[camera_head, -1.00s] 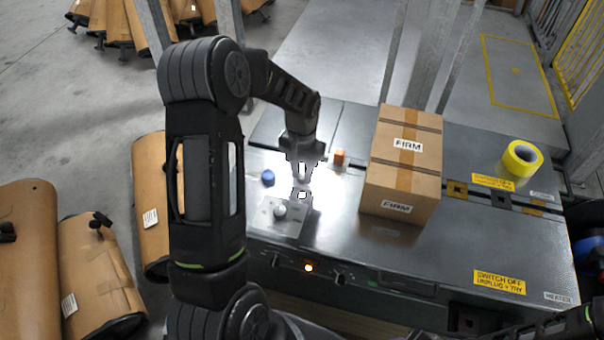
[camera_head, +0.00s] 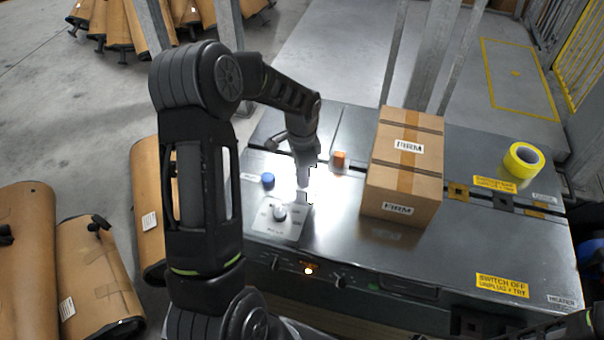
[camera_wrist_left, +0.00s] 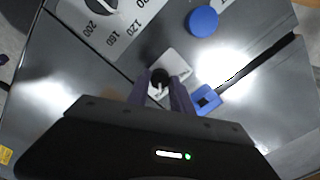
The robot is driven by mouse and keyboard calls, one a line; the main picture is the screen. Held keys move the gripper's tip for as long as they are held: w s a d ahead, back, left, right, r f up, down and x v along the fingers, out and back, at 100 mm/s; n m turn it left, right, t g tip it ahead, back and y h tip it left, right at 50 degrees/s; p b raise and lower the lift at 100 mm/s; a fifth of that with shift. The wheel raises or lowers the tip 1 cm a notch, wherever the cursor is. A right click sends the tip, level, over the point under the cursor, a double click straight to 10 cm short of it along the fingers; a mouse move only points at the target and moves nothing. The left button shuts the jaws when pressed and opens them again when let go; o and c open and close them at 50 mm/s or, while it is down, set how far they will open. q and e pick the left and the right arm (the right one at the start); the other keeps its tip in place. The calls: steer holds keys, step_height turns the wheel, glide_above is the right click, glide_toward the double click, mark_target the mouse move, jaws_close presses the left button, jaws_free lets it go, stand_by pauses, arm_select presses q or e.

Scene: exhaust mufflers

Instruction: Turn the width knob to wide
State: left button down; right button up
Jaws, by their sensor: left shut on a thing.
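The width knob appears to be the small black knob (camera_wrist_left: 160,76) on a white label plate (camera_wrist_left: 175,62) in the left wrist view. My left gripper (camera_wrist_left: 164,86) is shut on this knob, with one finger on each side. A pale mark shows on the knob, but the plate's lettering is too small and covered to read. In the head view my left gripper (camera_head: 304,195) reaches down to the bench top, and glare and the fingers hide the knob.
A larger dial plate (camera_head: 270,228) with its own knob lies beside the gripper. A FIRM carton (camera_head: 400,175) stands to the right, with yellow tape (camera_head: 523,160) farther right.

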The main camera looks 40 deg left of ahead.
stand_by(0.4)
arm_select(q)
steer(key=c, duration=1.1)
jaws_free()
steer(key=shift+c, duration=0.2)
step_height(320, 180, up, 8)
steer(key=shift+f, duration=0.1)
